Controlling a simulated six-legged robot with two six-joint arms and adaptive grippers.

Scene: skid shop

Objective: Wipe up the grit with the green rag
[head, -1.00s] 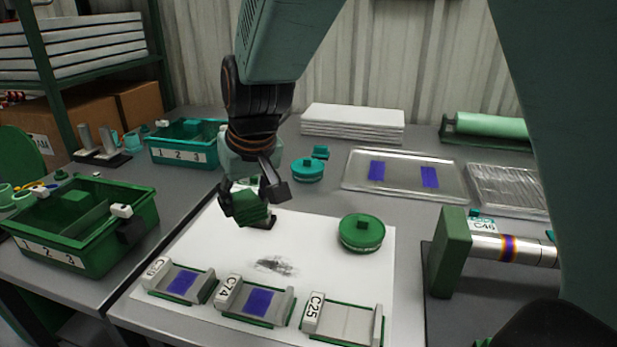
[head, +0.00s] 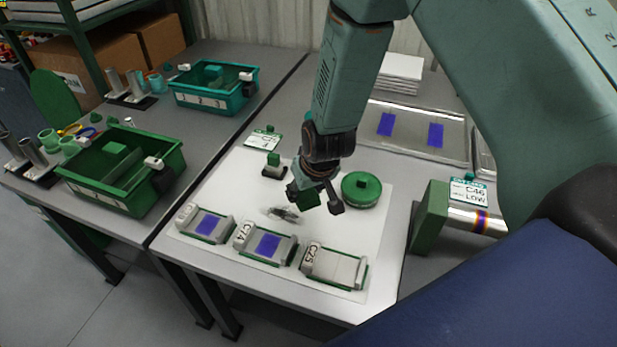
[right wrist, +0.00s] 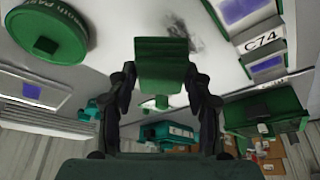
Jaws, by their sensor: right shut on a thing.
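My right gripper (head: 322,197) is shut on the green rag (head: 306,199), a folded block at its tip. The right wrist view shows the rag (right wrist: 162,66) between the two fingers. The grit (head: 284,213) is a dark grey smear on the white sheet (head: 232,190), just left of and below the rag. It also shows in the right wrist view (right wrist: 184,36), just beyond the rag and partly hidden by it. The rag is low over the sheet; I cannot tell whether it touches. My left gripper is not in view.
A round green tin (head: 362,188) stands close right of the gripper. Slide holders, including C74 (head: 264,243) and C25 (head: 334,266), line the sheet's front. A small green-topped stand (head: 273,166) is behind the grit. A green block (head: 430,217) with a metal roller is at right.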

